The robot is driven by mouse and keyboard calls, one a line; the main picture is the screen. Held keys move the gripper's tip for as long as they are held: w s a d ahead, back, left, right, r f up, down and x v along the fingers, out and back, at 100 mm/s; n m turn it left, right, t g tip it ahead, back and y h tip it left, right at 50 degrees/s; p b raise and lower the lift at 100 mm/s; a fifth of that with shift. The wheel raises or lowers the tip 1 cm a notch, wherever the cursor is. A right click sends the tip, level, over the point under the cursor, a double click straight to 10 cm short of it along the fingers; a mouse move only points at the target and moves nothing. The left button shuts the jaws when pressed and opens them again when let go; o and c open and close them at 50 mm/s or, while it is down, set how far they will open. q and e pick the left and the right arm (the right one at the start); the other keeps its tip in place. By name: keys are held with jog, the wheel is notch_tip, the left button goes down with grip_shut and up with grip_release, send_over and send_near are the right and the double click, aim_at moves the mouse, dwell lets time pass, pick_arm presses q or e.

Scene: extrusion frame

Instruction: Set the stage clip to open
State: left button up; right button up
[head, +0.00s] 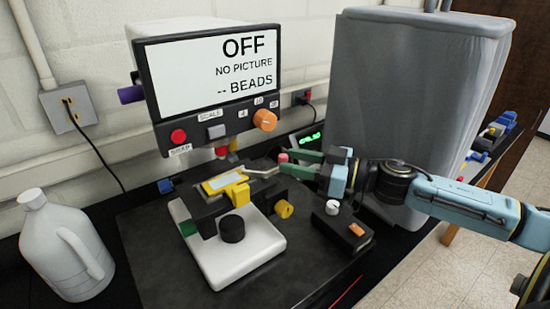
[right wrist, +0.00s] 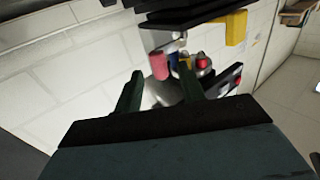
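The microscope stage (head: 190,207) is dark and carries a slide with a yellow-edged label (head: 222,182). A silver lever, which looks like the stage clip (head: 262,172), runs right from the yellow block (head: 238,192) on the stage. A pink-red knob (head: 283,157) shows by its outer end. My right gripper (head: 284,163) reaches in from the right, fingertips close to the knob. In the right wrist view its two green fingers (right wrist: 159,84) stand apart, with the pink knob (right wrist: 160,66) between and just beyond them. Contact cannot be told. My left gripper is out of view.
A monitor (head: 208,75) reading OFF, NO PICTURE hangs above the stage. A black focus knob (head: 232,229) and yellow knob (head: 284,209) are in front. A control box (head: 342,229) stands right, a grey covered bulk (head: 412,100) behind my arm, a white jug (head: 62,245) left.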

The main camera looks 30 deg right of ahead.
jog(key=shift+p+x, duration=0.55)
jog(key=shift+x, duration=1.95)
jog(key=shift+s, duration=0.1)
jog(key=shift+c, duration=0.2)
grip_shut()
